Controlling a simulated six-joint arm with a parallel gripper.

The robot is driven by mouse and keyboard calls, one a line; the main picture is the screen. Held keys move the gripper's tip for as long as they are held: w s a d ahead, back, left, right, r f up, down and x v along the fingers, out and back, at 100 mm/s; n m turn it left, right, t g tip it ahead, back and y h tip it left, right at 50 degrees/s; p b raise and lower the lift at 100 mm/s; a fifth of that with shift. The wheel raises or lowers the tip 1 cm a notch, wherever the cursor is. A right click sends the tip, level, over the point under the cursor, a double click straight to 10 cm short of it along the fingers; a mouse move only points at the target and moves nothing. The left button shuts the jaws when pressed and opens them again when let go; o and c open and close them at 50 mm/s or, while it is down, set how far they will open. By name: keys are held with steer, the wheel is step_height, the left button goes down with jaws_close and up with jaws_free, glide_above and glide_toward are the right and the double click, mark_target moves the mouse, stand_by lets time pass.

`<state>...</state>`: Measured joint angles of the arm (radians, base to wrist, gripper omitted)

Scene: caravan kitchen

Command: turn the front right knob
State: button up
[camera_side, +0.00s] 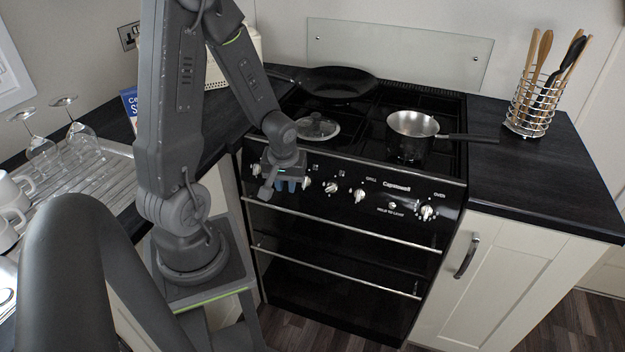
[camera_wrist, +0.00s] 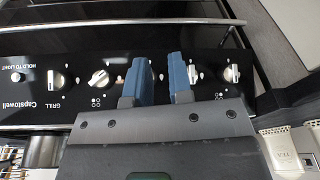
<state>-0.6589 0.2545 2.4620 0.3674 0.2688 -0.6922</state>
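The stove's front panel carries a row of white and silver knobs. In the side view, a knob (camera_side: 305,183) sits just right of my gripper (camera_side: 286,185), then another knob (camera_side: 331,187) and the grill knob (camera_side: 359,195). My gripper is open, its two blue fingers in front of the panel's left part. In the wrist view, the panel is upside down. My gripper (camera_wrist: 162,75) shows a gap between its fingers with no knob gripped. I cannot read which knob is front right.
An oven handle bar (camera_side: 340,222) runs below the knobs. A utensil holder (camera_side: 530,108) stands right; glasses (camera_side: 80,135) and mugs (camera_side: 10,205) stand left.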

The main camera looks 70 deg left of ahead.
steer(key=shift+o, duration=1.4)
steer(key=s+d+f+m+g, duration=0.2)
steer(key=s+d+m, duration=0.1)
steer(key=d+m, duration=0.2)
steer(key=shift+s+d+f+m+g+y, duration=0.2)
steer(key=shift+f+m+g+y, duration=0.1)
steer(key=shift+f+m+g, duration=0.1)
steer(key=o, duration=0.3)
steer(key=s+m+y, duration=0.1)
steer(key=m, duration=0.1)
steer(key=s+m+g+y, duration=0.1)
steer(key=m, duration=0.1)
steer(key=d+m+y, duration=0.1)
steer(key=m, duration=0.1)
steer(key=shift+s+d+f, duration=0.1)
steer(key=shift+s+f, duration=0.2)
steer(key=shift+s, duration=0.1)
steer(key=shift+o, duration=0.6)
steer(key=m+y, duration=0.2)
steer(key=m, duration=0.1)
steer(key=shift+r, duration=0.15)
steer(key=m+t+y, duration=0.3)
steer(key=m+t, duration=0.9)
steer(key=m, duration=0.4)
glide_toward(330, 189)
steer(key=x, duration=0.9)
steer(key=shift+w+a, duration=0.2)
steer(key=c, duration=0.9)
